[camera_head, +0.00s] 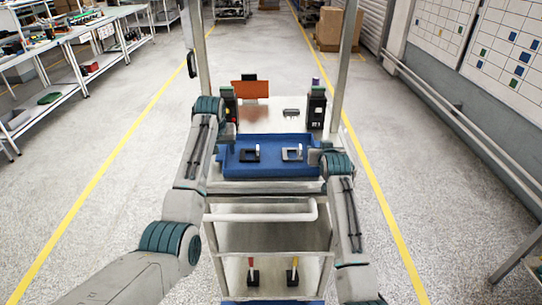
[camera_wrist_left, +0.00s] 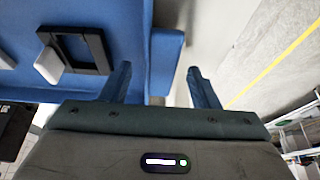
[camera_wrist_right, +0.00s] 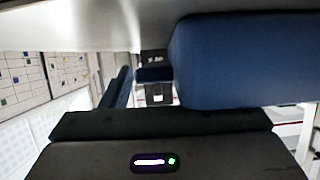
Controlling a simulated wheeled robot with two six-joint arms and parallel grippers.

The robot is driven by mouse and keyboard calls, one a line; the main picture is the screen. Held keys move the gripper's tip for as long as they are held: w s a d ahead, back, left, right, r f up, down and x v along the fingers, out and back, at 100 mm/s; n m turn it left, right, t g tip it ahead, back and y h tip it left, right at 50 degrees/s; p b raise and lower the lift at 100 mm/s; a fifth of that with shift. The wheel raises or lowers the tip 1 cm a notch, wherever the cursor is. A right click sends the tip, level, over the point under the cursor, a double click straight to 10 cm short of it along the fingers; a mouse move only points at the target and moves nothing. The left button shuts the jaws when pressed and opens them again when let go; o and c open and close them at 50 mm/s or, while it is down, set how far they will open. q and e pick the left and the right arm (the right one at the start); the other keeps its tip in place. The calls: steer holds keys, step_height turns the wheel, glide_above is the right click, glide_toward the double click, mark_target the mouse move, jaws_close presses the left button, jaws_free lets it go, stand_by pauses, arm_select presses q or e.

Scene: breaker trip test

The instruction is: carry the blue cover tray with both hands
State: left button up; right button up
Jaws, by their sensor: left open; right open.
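The blue cover tray (camera_head: 268,169) lies level on the cart top. Two dark square frames with pale handles sit in it, a left one (camera_head: 249,154) and a right one (camera_head: 291,154). My left gripper (camera_head: 222,143) is at the tray's left end. In the left wrist view its fingers (camera_wrist_left: 160,86) stand apart, with the tray's blue end tab (camera_wrist_left: 166,55) reaching toward the gap. My right gripper (camera_head: 318,157) is at the tray's right end. In the right wrist view one finger shows; a large blue surface (camera_wrist_right: 245,60), apparently the tray, hides the other.
The cart top (camera_head: 270,117) carries two dark devices, left (camera_head: 229,105) and right (camera_head: 316,108), and an orange-brown panel (camera_head: 249,90) behind the tray. Cart posts rise on both sides. A workbench (camera_head: 60,45) stands far left. Floor is clear on both sides.

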arm_select(q)
jaws_close()
arm_select(e)
jaws_close()
arm_select(q)
steer(key=shift+r, duration=0.1)
